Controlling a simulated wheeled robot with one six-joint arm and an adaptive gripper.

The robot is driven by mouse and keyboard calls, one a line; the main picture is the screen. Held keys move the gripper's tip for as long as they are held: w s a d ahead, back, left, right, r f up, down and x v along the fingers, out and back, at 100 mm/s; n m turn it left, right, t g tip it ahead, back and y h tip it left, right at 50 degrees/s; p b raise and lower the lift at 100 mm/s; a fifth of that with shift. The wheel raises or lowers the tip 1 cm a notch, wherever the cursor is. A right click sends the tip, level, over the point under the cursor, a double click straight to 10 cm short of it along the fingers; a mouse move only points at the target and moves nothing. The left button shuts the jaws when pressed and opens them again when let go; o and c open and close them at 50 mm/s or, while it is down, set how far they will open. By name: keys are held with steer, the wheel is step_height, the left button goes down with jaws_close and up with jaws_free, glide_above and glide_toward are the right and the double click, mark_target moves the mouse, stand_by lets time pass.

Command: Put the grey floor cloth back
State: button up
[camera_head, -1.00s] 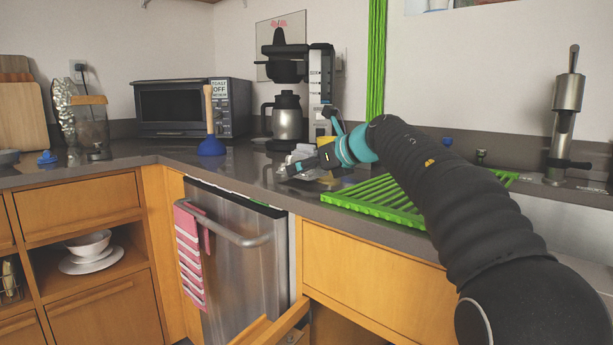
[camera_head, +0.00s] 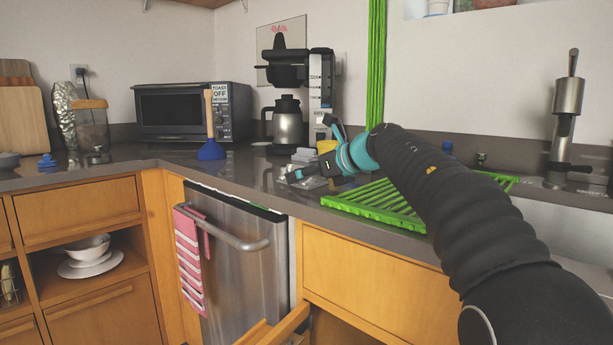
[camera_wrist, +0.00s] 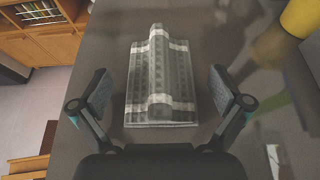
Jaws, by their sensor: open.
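The grey floor cloth (camera_wrist: 160,75) lies folded on the dark countertop, with pale bands and a raised ridge along its middle. My gripper (camera_wrist: 160,92) is open and empty, with one finger on each side of the cloth's near half in the wrist view. The fingers appear apart from the cloth; their exact height above the counter is hard to tell. In the head view my gripper (camera_head: 312,174) is low over the counter, in front of the coffee maker, and small pale things beside it are too small to identify surely.
A green drying rack (camera_head: 385,203) lies right of my gripper, beneath my arm. The coffee maker (camera_head: 288,122), a blue plunger (camera_head: 211,150) and the toaster oven (camera_head: 180,112) stand behind and left. A yellow object (camera_wrist: 302,16) is at the wrist view's upper right. A drawer (camera_head: 277,326) below stands open.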

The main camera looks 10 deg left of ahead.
steer(key=v, duration=1.2)
